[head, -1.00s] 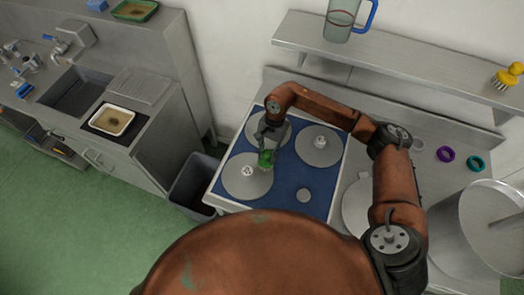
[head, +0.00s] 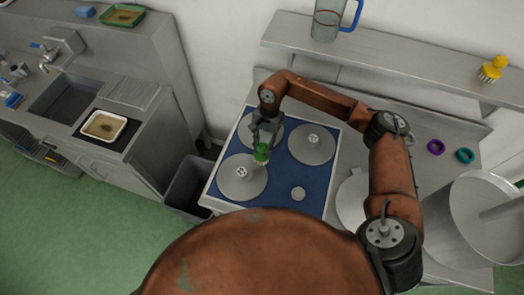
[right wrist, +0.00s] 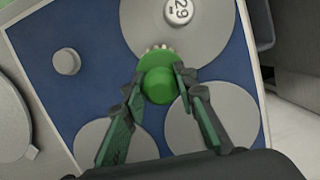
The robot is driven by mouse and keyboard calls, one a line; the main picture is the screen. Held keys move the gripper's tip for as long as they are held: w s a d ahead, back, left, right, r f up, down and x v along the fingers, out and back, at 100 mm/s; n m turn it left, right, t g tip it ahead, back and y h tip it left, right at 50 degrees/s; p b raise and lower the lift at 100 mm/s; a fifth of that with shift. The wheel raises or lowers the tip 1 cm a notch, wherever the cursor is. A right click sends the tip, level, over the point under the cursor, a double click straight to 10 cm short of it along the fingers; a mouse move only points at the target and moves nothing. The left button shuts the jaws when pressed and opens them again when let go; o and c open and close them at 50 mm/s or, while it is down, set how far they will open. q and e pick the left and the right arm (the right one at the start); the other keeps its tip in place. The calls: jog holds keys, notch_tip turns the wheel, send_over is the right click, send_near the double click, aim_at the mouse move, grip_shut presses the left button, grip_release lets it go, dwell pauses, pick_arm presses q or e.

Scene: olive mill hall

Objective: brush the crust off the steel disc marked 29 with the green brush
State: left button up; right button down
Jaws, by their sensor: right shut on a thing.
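The steel disc marked 29 (head: 232,190) lies on the blue mat, front left in the head view. In the right wrist view the disc (right wrist: 140,28) is at the top, and its raised hub shows the number 29. My right gripper (head: 261,147) is shut on the green brush (head: 261,155) above the disc's back right edge. In the right wrist view the brush (right wrist: 158,80) sits between the fingers, its pale bristles overlapping the disc's rim. I cannot tell whether they touch it. I can make out no crust. My left gripper is out of view.
Two other large discs (head: 322,155) (head: 246,131) and a small one (head: 298,194) lie on the blue mat (head: 275,182). A grey bin (head: 184,190) stands left. A steel pot (head: 460,225) stands right. A shelf with a jug (head: 326,25) and yellow brush (head: 493,68) runs behind.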

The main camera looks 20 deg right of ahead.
jog(key=shift+v, duration=0.75)
jog(key=shift+p+v, duration=0.45)
jog(key=shift+v, duration=1.05)
